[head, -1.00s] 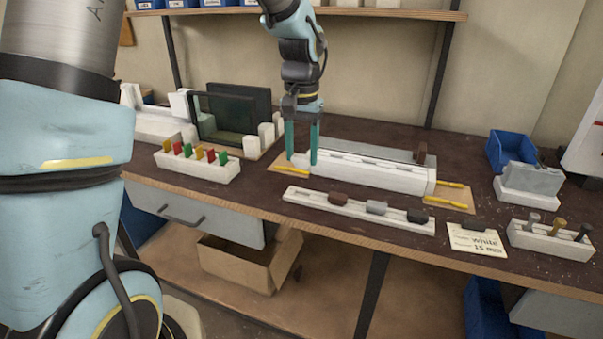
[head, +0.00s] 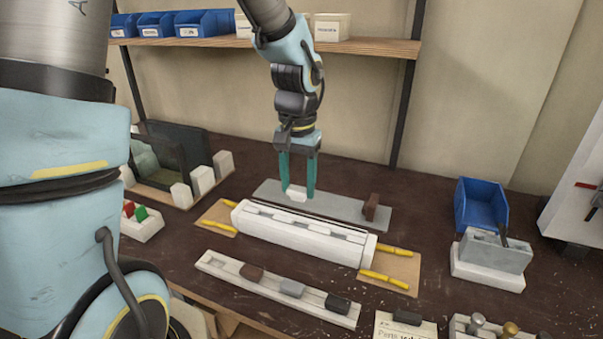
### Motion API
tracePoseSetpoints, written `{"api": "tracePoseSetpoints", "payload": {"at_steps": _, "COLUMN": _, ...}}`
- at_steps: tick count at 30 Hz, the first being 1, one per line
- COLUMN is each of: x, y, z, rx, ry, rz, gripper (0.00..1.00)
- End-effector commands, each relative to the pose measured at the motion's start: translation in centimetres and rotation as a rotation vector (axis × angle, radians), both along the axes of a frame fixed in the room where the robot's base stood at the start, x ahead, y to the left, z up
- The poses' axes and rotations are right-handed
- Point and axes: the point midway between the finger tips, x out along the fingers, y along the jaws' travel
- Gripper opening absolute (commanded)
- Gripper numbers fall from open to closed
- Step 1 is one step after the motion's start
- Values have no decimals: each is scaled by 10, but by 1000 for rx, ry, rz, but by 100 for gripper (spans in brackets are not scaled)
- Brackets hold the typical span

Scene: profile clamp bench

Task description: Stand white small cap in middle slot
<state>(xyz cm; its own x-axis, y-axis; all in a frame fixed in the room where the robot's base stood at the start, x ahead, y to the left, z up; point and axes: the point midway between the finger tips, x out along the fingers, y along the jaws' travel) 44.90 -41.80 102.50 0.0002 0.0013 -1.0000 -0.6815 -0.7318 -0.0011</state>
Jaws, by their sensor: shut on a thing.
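My gripper (head: 297,190) points straight down and is shut on a small white cap (head: 296,194), held between the green fingertips. The cap is over the grey plate (head: 335,207) behind the long white profile block (head: 285,231). I cannot tell whether it touches the plate. A brown cap (head: 371,207) stands upright toward the right end of that plate. The profile block has a slotted top. In front, a narrow white tray (head: 218,264) holds a brown cap (head: 251,272), a grey cap (head: 292,288) and a black cap (head: 338,303).
Yellow-handled clamps (head: 388,281) stick out at the block's right end. A blue bin (head: 480,207) and a grey block on a white base (head: 490,265) stand at right. A label card (head: 393,328) lies in front. A dark panel rack (head: 180,172) is at left.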

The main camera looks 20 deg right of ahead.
Motion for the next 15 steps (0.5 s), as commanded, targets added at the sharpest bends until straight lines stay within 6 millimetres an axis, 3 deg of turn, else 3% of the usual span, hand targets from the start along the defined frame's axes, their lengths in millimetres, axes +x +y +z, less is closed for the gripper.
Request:
{"api": "tracePoseSetpoints", "payload": {"at_steps": 8, "x": -2, "y": 1, "z": -9, "rx": 0, "ry": 0, "rz": 0, "gripper": 5}}
{"api": "tracePoseSetpoints", "payload": {"at_steps": 15, "x": -2, "y": 1, "z": -29, "rx": -1, "ry": 1, "rz": -1, "gripper": 5}}
